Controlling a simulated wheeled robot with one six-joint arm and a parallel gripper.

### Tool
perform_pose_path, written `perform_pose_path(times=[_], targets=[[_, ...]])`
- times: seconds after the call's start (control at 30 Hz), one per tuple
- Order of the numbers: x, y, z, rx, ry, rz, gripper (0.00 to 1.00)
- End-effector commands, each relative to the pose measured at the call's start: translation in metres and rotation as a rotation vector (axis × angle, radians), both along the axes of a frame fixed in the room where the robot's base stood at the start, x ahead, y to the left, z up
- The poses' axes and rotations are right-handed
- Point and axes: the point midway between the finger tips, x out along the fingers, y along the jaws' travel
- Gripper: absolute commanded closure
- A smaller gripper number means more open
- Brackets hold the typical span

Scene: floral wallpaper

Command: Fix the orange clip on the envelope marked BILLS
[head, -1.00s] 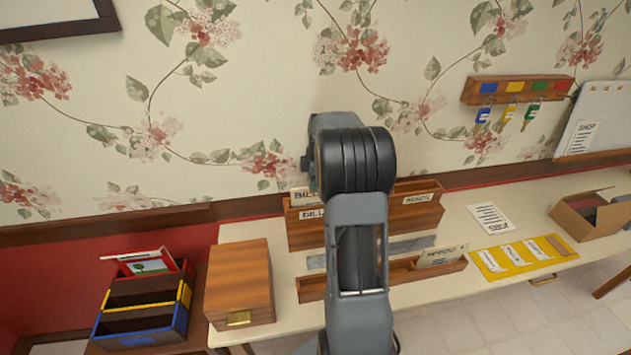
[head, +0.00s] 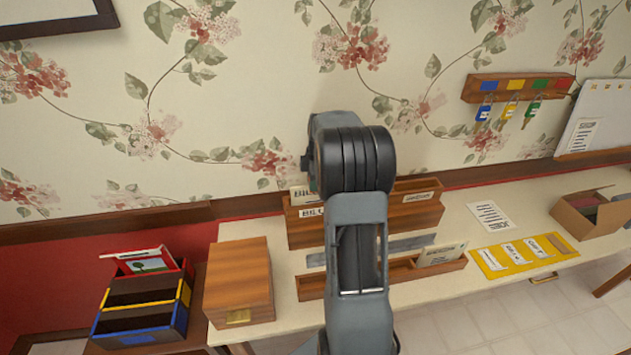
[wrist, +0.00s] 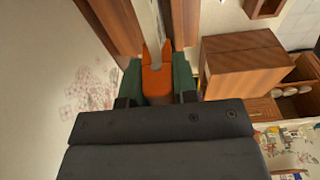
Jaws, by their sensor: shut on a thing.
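In the wrist view my gripper (wrist: 157,84) has its green-padded fingers shut on the orange clip (wrist: 156,88). The clip's two prongs point away from my gripper. A thin pale upright edge (wrist: 156,28), likely the envelope's, reaches down between the prong tips; I cannot tell whether they touch it. In the head view the BILLS envelope (head: 300,193) stands in the back left of the wooden sorter (head: 410,216), above a BILLS label (head: 309,212). My arm hides the clip and most of my gripper there.
A wooden box (head: 238,285) stands left of the sorter. A low rack with another envelope (head: 441,255) is in front. A yellow strip with labels (head: 490,262), a paper (head: 489,217) and a cardboard box (head: 592,212) lie to the right. A key rack (head: 518,87) hangs on the wall.

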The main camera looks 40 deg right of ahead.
Motion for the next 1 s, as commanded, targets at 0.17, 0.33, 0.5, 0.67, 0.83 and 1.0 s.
perform_pose_path(times=[0.17, 0.33, 0.5, 0.67, 0.83, 1.0], targets=[[-0.0002, 0.0002, -0.0004, 0.0, 0.001, 0.0, 0.95], [-0.0002, 0.0002, -0.0005, 0.0, 0.001, 0.0, 0.95], [-0.0002, 0.0001, -0.0004, 0.0, 0.001, 0.0, 0.61], [-0.0001, 0.0002, -0.0003, 0.0, 0.001, 0.0, 0.45], [0.0, 0.0001, -0.0001, 0.0, 0.001, 0.0, 0.43], [0.0, 0.0001, -0.0001, 0.0, 0.001, 0.0, 0.28]])
